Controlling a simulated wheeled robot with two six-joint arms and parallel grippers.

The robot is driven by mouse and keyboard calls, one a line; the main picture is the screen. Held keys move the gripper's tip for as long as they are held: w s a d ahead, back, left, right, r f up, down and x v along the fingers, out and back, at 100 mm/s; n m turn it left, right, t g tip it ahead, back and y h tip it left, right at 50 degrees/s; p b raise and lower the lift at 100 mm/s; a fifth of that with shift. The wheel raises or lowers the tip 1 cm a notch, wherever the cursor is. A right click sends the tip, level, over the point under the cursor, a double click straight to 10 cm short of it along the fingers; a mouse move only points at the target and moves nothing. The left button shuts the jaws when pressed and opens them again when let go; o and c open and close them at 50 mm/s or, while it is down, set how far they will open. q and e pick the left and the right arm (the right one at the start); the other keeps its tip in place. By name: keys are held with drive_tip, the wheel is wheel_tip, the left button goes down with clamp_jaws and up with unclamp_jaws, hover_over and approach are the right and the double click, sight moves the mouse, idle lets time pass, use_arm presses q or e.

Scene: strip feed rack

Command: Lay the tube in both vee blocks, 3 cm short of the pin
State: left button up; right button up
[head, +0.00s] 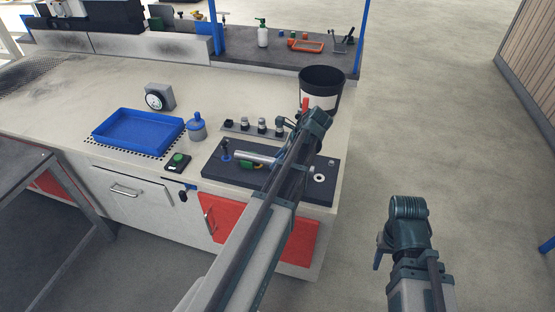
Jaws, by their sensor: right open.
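The silver tube (254,157) lies roughly level over the left half of the dark base plate (219,172). Its right end is hidden behind my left arm. A green and yellow piece (250,165) shows just under the tube; I cannot make out the two vee blocks clearly or whether the tube touches them. A dark upright post with a blue foot (227,155), perhaps the pin, stands by the tube's left end. My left gripper (278,158) is at the tube's right part, mostly hidden by its own arm. My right gripper (380,251) is open, empty, over the floor right of the bench.
A blue tray (133,145), a blue-topped jar (196,128), a dial gauge (158,97) and a green-button box (178,162) stand left of the plate. A row of small posts (262,126) and a black bin (320,88) stand behind it. The bench's front left is clear.

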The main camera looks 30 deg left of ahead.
use_arm(q)
drive_tip(key=shift+o, duration=1.4)
drive_tip(key=shift+r, duration=0.1)
drive_tip(key=shift+r+p, duration=0.35)
drive_tip(key=shift+p, duration=0.05)
drive_tip(key=p+v, duration=1)
drive_tip(key=v, duration=0.2)
drive_tip(key=s+d+f+n+h, duration=0.1)
drive_tip(key=s+d+n+h, duration=0.1)
drive_tip(key=s+d+n, duration=0.3)
drive_tip(key=s+d+f+n+t+h, duration=0.1)
drive_tip(key=s+d+n, duration=0.5)
drive_tip(key=s+d, duration=0.7)
drive_tip(key=d+f+h, duration=0.1)
drive_tip(key=d+h, duration=0.1)
drive_tip(key=d, duration=0.4)
drive_tip(key=shift+n, duration=0.3)
